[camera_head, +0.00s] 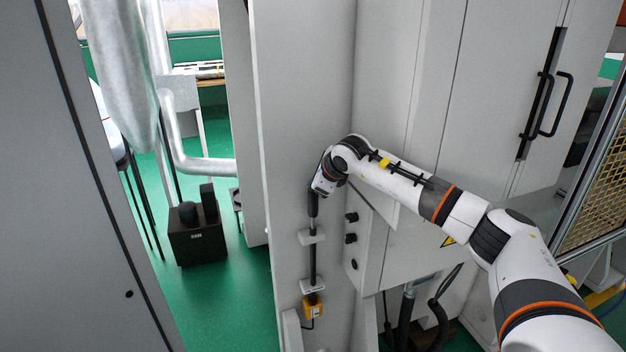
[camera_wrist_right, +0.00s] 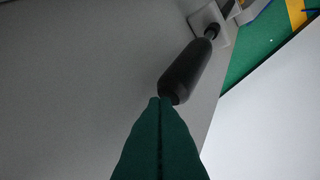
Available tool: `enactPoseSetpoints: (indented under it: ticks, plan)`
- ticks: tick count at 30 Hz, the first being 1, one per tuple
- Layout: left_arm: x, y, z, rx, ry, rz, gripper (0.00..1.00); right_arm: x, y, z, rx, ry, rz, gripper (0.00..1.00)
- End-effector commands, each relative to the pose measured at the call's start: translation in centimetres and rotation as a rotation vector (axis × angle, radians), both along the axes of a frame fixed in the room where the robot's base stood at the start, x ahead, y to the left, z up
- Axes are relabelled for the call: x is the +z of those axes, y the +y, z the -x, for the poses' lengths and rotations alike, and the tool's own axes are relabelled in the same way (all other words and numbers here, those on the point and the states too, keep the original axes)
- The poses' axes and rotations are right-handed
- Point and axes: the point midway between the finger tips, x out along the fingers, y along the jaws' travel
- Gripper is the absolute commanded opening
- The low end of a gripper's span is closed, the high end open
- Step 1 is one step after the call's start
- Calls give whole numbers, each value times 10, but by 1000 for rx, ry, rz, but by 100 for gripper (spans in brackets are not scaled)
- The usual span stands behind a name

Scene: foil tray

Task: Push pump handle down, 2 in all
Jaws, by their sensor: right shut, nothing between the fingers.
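The pump handle is a black grip (camera_head: 313,204) on a thin dark upright rod (camera_head: 312,262) that runs through light brackets on the grey cabinet wall. My right gripper (camera_head: 315,192) is at the top of the grip in the head view; its fingers are hard to make out there. In the right wrist view my gripper's dark green fingers (camera_wrist_right: 160,102) are shut with nothing between them. Their tips are at the near end of the black grip (camera_wrist_right: 186,72); I cannot tell whether they touch it. My left gripper is not in view.
A yellow fitting (camera_head: 313,307) sits at the rod's lower end. Black knobs (camera_head: 351,238) stick out of the box just right of the rod. A dark box (camera_head: 197,238) stands on the green floor at left. Tall grey panels flank the gap.

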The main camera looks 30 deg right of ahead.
Motion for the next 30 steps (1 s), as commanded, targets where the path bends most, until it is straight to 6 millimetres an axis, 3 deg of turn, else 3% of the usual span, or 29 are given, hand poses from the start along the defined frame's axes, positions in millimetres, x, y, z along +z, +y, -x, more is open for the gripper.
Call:
enactPoseSetpoints:
  ticks: [13, 30]
  plan:
    - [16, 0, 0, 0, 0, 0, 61, 28, 0, 0, -1, 1, 0, 0]
    - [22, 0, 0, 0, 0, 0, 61, 41, 0, -1, 0, -1, 0, 0]
